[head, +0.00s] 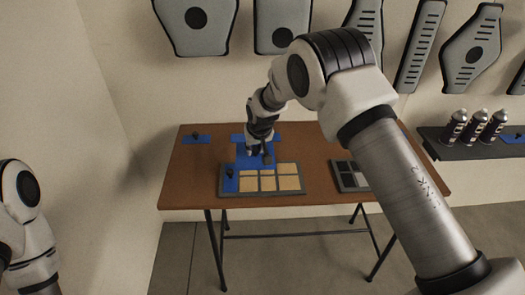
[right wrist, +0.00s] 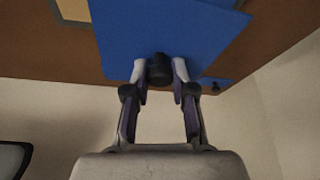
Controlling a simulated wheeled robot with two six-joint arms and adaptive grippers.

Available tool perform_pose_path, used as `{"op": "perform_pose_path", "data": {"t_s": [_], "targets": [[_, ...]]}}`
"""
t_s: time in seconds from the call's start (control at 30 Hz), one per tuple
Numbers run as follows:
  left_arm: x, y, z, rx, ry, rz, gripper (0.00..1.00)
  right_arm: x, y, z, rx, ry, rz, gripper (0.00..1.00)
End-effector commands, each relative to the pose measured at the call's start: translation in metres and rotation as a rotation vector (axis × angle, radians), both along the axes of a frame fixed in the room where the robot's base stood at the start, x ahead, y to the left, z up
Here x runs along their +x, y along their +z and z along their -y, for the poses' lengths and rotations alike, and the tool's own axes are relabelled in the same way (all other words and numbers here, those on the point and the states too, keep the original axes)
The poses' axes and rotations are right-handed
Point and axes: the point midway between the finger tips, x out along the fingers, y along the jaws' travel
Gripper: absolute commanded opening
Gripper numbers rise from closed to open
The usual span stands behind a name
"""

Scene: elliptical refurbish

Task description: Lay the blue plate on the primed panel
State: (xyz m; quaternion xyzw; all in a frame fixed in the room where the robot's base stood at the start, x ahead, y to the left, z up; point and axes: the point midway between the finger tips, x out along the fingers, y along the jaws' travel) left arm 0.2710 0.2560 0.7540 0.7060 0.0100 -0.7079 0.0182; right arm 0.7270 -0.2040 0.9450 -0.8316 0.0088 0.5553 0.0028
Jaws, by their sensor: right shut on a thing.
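A blue plate (head: 243,160) with a dark knob is held by my right gripper (head: 261,150). In the right wrist view the fingers (right wrist: 160,72) are shut on its black knob, and the blue plate (right wrist: 165,28) spreads beyond them. In the head view the arm and gripper partly cover the plate. A grey-framed panel (head: 262,193) with several tan squares lies at the table's front; the plate overlaps its back left edge in the picture. I cannot tell whether they touch. Blue with another dark knob (head: 230,172) fills the panel's left end. My left gripper is out of view.
The brown table (head: 190,180) has a smaller blue piece with a knob (head: 197,138) at its back left. A dark panel with grey squares (head: 348,178) lies right, partly behind my right arm. Spray cans (head: 472,127) stand on a shelf at right. The table's left front is clear.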

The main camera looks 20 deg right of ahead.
Motion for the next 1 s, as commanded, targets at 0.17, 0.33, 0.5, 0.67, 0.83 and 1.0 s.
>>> {"op": "perform_pose_path", "data": {"t_s": [0.17, 0.33, 0.5, 0.67, 0.83, 1.0], "targets": [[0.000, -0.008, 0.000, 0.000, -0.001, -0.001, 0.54, 0.000, -0.011, 0.000, 0.000, 0.000, 0.000, 0.05], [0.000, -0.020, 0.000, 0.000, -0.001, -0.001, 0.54, 0.000, -0.026, 0.000, 0.000, 0.001, 0.000, 0.05], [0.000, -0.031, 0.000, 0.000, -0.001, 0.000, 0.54, 0.000, -0.043, 0.001, 0.000, 0.001, 0.001, 0.05], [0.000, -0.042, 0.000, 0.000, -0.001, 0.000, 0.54, 0.000, -0.058, 0.001, 0.000, 0.001, 0.000, 0.05], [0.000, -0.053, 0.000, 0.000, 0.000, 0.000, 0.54, 0.000, -0.074, 0.001, 0.000, 0.001, 0.000, 0.05], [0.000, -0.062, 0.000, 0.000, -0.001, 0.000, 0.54, 0.000, -0.088, 0.001, 0.000, 0.001, 0.001, 0.05]]}}
